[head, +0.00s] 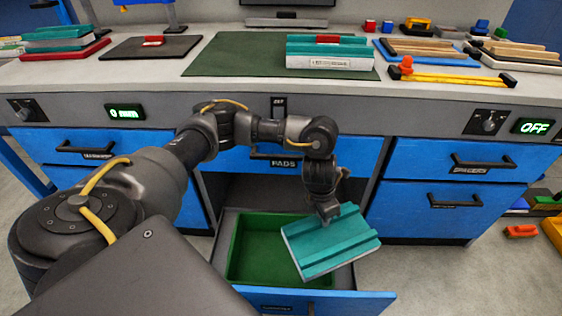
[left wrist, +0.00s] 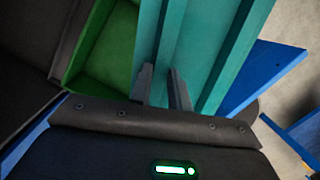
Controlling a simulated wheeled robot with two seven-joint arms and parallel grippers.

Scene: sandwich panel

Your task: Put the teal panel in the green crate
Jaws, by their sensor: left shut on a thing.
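The teal panel (head: 330,243) hangs tilted from my left gripper (head: 328,214), above the right part of the open drawer. In the left wrist view the two fingers (left wrist: 163,85) are shut on a raised rib of the teal panel (left wrist: 200,45). The green crate (head: 258,246) sits in the open drawer, to the left of the panel. The panel hides the right part of the crate. Part of the green crate (left wrist: 105,50) also shows in the left wrist view. My right gripper is not in view.
The blue drawer front (head: 345,300) lies nearest me. Another teal panel (head: 345,52) with a red block (head: 328,39) on it lies on the green mat (head: 225,55) on the bench. More panels lie at both bench sides. Blue drawers (head: 430,215) flank the open drawer.

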